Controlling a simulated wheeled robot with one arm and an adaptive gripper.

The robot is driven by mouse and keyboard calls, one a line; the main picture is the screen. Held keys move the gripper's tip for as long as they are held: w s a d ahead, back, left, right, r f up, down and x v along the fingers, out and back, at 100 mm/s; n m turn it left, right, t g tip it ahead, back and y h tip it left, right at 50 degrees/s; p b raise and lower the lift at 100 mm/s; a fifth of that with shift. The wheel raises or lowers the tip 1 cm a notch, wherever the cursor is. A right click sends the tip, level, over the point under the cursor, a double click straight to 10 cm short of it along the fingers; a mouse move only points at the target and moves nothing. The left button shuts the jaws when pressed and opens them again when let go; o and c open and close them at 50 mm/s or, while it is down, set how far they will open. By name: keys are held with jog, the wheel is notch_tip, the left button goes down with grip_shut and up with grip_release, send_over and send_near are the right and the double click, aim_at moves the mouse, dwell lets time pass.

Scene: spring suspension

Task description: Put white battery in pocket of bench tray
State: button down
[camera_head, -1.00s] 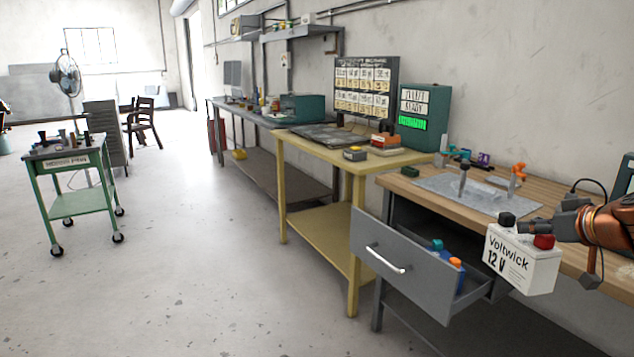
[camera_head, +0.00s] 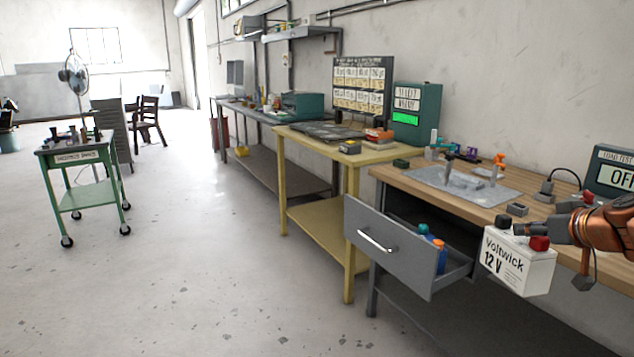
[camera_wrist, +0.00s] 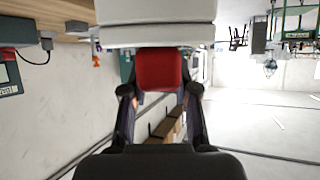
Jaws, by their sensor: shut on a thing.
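The white battery (camera_head: 517,263), marked "Voltwick 12 V", has a black terminal and a red terminal on top. My gripper (camera_head: 536,230) is shut at the red terminal and holds the battery in the air, in front of the wooden bench. In the wrist view, the gripper's fingers (camera_wrist: 160,92) flank the red terminal, with the white battery body (camera_wrist: 155,22) beyond it. I cannot tell for sure which thing is the bench tray. A dark flat panel (camera_head: 327,132) lies on the yellow table, and a grey flat plate (camera_head: 480,192) with upright parts lies on the wooden bench. No pocket is clear.
The grey drawer (camera_head: 392,246) stands open left of the battery, with blue and orange-topped bottles inside. The yellow table (camera_head: 318,220) is beyond it. A tester (camera_head: 612,173) stands at the bench's right. A green cart (camera_head: 80,180) stands left; open floor lies between.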

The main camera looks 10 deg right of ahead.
jog(key=w+a+f+b, duration=0.5)
jog(key=w+a+f, duration=0.8)
jog(key=w+f, duration=0.45)
jog(key=w+a+f+n+y+b, duration=0.1)
jog(key=w+a+f+b, duration=0.1)
jog(key=a+f, duration=0.9)
jog(key=w+a+f+b, duration=0.3)
jog(key=a+f, duration=0.5)
jog(key=a, duration=0.7)
notch_tip(320, 180, up, 29)
jog(key=p, duration=2.9)
jog(key=v, duration=0.6)
jog(key=shift+s+d+f, duration=0.15)
jog(key=shift+s+d, duration=0.1)
jog(key=shift+d, duration=0.15)
jog(key=shift+f, duration=0.15)
